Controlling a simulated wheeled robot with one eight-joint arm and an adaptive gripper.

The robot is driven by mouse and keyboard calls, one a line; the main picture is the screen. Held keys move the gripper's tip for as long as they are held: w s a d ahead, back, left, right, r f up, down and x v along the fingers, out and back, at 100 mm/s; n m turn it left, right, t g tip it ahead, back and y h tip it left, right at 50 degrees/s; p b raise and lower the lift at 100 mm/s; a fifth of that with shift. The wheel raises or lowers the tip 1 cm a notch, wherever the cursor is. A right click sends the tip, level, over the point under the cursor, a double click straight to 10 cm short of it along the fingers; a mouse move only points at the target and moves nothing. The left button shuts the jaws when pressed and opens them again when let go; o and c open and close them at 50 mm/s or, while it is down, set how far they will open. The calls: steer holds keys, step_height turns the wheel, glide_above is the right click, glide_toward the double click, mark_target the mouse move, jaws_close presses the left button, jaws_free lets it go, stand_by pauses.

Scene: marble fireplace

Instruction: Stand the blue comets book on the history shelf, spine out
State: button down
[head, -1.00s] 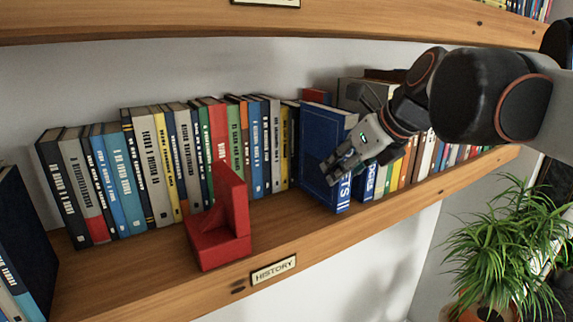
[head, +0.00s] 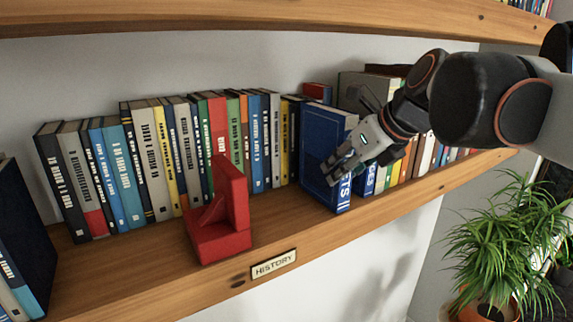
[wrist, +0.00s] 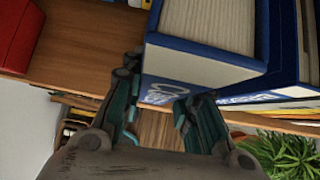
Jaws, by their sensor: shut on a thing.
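The blue comets book (head: 318,140) stands upright on the history shelf (head: 140,275), near its right part. Its spine, with white letters partly covered, faces the shelf's front edge. My gripper (head: 338,170) is shut on the book from the front. In the wrist view the fingers of my gripper (wrist: 157,95) are on either side of the blue spine (wrist: 165,85), and the page block shows above. Another blue book stands close on the right. The book's bottom seems to rest on the board; exact contact is hard to tell.
A red bookend (head: 220,240) stands left, near the front edge, above the HISTORY label (head: 274,264). A row of books (head: 160,165) lines the back. Bare board lies between bookend and blue book. An upper shelf (head: 250,22) hangs above. A plant (head: 500,245) stands lower right.

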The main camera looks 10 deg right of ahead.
steer(key=shift+f, duration=0.1)
steer(key=c, duration=1.2)
jaws_free()
steer(key=v, duration=1.2)
steer(key=shift+s+a+f+n+h+b, duration=0.55)
steer(key=shift+s+f+n+b, duration=0.95)
steer(key=shift+f+n+b, duration=6.75)
steer(key=shift+s+a+f+n+h+b, duration=0.6)
steer(key=shift+s+f+n+b, duration=2.25)
steer(key=shift+f, duration=10.5)
steer(key=shift+s+a+f+n+h+b, duration=0.2)
steer(key=shift+a+f+n+h+b, duration=0.35)
steer(key=shift+f+n+b, duration=7.75)
step_height(320, 180, down, 5)
steer(key=m+p, duration=0.2)
steer(key=m, duration=0.5)
steer(key=shift+p, duration=0.4)
